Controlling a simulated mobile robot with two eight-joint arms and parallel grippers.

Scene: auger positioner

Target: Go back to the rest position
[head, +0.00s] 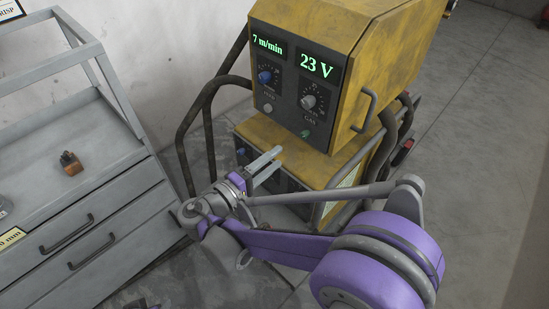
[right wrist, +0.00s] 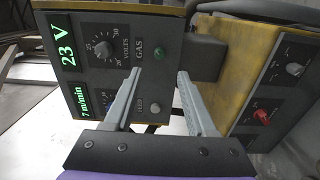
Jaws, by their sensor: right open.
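My right gripper (head: 264,166) is in front of the yellow welding machine, level with the join between its upper and lower units. In the right wrist view its two fingers (right wrist: 158,88) are apart with nothing between them. The upper unit (head: 300,75) has green displays reading 7 m/min and 23 V, with knobs below. The panel shows sideways in the right wrist view (right wrist: 95,80), beyond the fingers. A green button (right wrist: 159,53) is near the left fingertip; I cannot tell whether they touch. My left gripper is not in view.
A grey drawer cabinet (head: 90,225) stands at the left with a small orange and black object (head: 70,162) on top. A dark tube frame (head: 183,135) surrounds the welding machine.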

